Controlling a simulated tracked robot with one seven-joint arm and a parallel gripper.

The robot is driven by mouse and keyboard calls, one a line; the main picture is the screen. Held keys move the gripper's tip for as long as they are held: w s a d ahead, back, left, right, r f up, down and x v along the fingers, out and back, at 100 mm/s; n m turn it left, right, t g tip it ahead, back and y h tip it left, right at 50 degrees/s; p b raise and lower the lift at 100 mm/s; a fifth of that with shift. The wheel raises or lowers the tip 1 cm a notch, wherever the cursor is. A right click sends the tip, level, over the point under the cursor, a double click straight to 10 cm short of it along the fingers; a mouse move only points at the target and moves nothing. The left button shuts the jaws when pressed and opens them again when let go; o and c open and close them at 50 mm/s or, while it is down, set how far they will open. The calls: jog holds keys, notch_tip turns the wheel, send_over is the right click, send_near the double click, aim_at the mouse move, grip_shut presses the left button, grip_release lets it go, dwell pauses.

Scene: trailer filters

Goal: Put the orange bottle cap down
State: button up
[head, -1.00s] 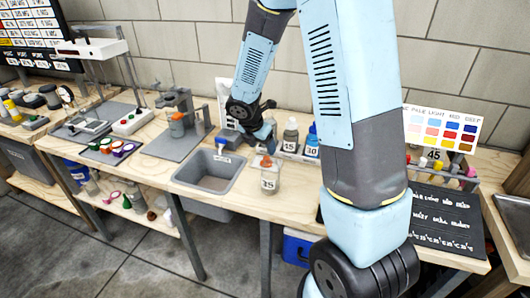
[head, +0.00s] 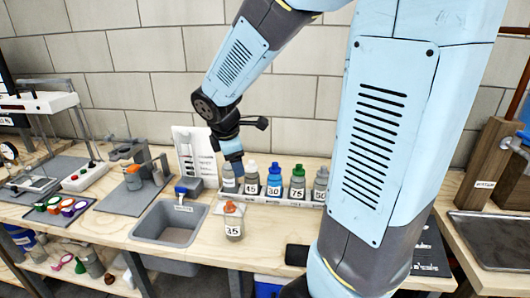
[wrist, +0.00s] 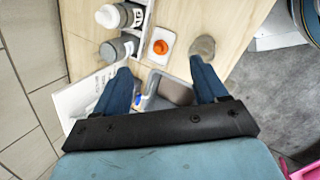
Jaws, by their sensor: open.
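The orange bottle cap (head: 229,206) lies on a small white pad (head: 218,208), just behind the jar marked 35 (head: 234,228). In the wrist view the orange cap (wrist: 161,46) sits on the white pad (wrist: 157,56), apart from my fingers. A round grey-brown top (wrist: 203,47) beside it looks like the uncapped jar. My gripper (head: 236,172) is above and behind the cap, near the bottle rack.
A white rack (head: 285,198) holds several bottles with numbered labels, close by my gripper. A grey basin (head: 170,224) is left of the jar. A dark board is partly hidden by my arm.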

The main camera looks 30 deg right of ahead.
jog(key=s+r+m+t+y, duration=0.1)
jog(key=s+r+m, duration=0.4)
jog(key=s+m, duration=0.3)
jog(key=s+r+m+t+y, duration=0.1)
jog(key=s+r+m+y, duration=0.1)
jog(key=s+r+m, duration=0.3)
jog(key=s+m, duration=0.3)
jog(key=s, duration=0.1)
jog(key=shift+s+d+r, duration=0.25)
jog(key=shift+s, duration=0.15)
